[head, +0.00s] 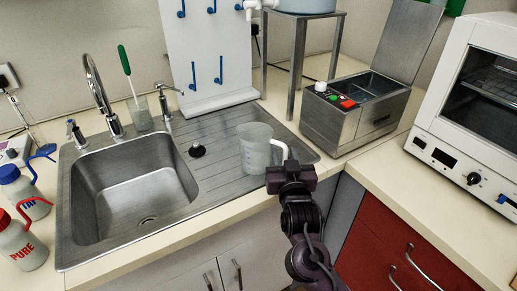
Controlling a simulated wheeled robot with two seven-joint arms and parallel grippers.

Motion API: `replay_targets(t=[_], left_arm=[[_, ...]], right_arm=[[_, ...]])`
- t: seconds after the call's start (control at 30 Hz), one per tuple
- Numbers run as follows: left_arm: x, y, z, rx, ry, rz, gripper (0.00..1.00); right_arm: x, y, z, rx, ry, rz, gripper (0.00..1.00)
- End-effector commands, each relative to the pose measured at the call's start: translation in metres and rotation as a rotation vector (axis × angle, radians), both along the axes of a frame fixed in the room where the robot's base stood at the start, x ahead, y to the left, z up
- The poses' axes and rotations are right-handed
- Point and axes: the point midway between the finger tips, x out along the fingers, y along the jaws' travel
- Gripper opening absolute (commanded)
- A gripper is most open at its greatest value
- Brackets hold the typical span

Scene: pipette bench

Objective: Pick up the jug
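The jug (254,150) is a translucent white beaker-like vessel. It stands upright on the ridged metal drainboard, right of the sink bowl. Its pale handle (283,148) curves out to the right and down. My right gripper (287,172) is at the lower end of the handle, on the near right side of the jug. The dark gripper body hides its fingertips and the handle's lower part, so I cannot tell whether it is open or shut on the handle. My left gripper is not in view.
The steel sink bowl (135,195) lies to the left, with a tall tap (98,95) behind. A metal water bath (355,120) stands to the right. A pegboard rack (208,60) is behind. Two wash bottles (20,190) (20,243) stand at far left.

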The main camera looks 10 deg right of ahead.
Motion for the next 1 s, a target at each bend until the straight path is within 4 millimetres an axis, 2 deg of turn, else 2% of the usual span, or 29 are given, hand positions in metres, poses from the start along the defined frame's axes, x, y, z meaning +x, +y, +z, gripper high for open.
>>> replay_targets(t=[0.27,0.5,1.0], left_arm=[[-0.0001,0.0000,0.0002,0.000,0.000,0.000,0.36],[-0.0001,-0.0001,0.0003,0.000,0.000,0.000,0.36],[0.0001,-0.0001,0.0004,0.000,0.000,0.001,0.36]], right_arm=[[0.0034,-0.0006,-0.0005,0.000,0.001,0.000,0.31],[0.0032,-0.0005,-0.0005,0.000,0.001,0.000,0.00],[0.0032,-0.0005,0.0011,0.001,-0.001,0.000,0.00]])
